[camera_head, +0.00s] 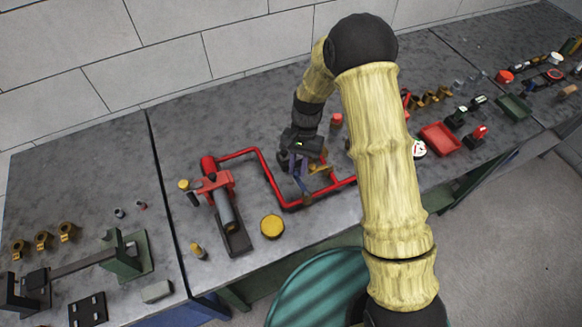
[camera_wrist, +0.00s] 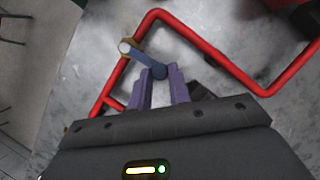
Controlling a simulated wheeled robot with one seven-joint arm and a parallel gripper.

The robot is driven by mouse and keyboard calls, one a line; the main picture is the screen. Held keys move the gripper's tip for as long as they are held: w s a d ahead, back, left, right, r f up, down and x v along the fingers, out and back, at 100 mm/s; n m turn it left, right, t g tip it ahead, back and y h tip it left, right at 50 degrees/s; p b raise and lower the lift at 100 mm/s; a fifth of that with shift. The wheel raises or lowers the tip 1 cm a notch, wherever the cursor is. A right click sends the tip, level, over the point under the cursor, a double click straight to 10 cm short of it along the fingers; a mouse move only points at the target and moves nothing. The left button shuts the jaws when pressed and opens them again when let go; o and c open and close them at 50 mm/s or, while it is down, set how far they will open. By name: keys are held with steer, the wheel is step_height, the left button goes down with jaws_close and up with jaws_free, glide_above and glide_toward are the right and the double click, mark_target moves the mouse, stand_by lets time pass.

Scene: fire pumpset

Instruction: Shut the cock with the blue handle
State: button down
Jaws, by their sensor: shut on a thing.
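The cock with the blue handle sits on a red pipe run on the bench. In the wrist view its blue handle (camera_wrist: 148,62) slants from the brass body (camera_wrist: 128,48) on the red pipe (camera_wrist: 190,36) toward my gripper. The purple fingers of my gripper (camera_wrist: 162,78) are shut on the handle's free end. In the head view my gripper (camera_head: 298,172) is lowered over the red pipe (camera_head: 268,180), and its fingers largely hide the handle. The handle lies across the pipe at an angle; its exact angle is hard to tell.
A red and grey pump (camera_head: 222,200) stands left of the pipe, with a yellow round lid (camera_head: 271,226) near it. A red tray (camera_head: 440,138) and small fittings lie to the right. A brass piece (camera_head: 320,164) is close beside my gripper.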

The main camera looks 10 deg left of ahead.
steer(key=shift+d+f+m, duration=0.1)
steer(key=shift+d+m, duration=0.25)
steer(key=shift+m, duration=0.05)
steer(key=c, duration=1.3)
jaws_free()
steer(key=b+v, duration=0.3)
steer(key=v, duration=1.4)
steer(key=shift+d+r, duration=0.15)
steer(key=shift+r, duration=0.1)
